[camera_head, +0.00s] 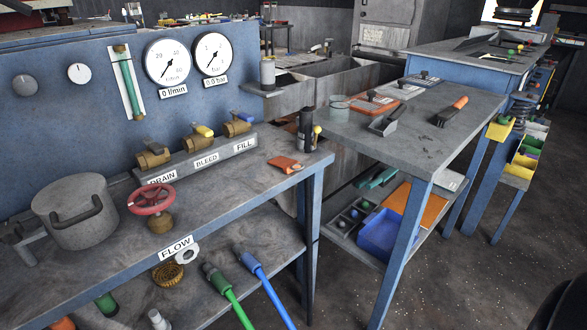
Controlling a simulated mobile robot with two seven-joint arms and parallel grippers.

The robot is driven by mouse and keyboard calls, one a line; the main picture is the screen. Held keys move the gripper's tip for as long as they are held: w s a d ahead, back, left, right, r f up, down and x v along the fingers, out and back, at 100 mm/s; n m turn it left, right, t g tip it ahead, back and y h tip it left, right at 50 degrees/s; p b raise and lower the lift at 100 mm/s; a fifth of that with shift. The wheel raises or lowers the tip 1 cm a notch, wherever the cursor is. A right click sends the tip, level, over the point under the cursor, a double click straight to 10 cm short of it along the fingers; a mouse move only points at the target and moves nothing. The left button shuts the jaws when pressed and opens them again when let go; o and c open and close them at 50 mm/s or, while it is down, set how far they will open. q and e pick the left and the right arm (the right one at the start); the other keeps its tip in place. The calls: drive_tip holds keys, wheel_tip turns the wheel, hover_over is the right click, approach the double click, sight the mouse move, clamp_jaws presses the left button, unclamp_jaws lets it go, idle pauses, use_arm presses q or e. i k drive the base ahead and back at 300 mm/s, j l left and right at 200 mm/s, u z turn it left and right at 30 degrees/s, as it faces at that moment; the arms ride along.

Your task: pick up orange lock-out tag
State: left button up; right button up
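The orange lock-out tag (285,164) appears to be the small flat orange piece lying on the grey bench top (240,190), near its right end. It has a dark spot near its right edge. Nothing covers it. Neither of my grippers shows in the head view.
Brass valves (198,140) line the panel behind. A second table (420,140) on the right holds a brush (451,111) and scoop. Bench around the tag is mostly clear.

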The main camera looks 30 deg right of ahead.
sight(288, 165)
drive_tip(key=z, duration=1)
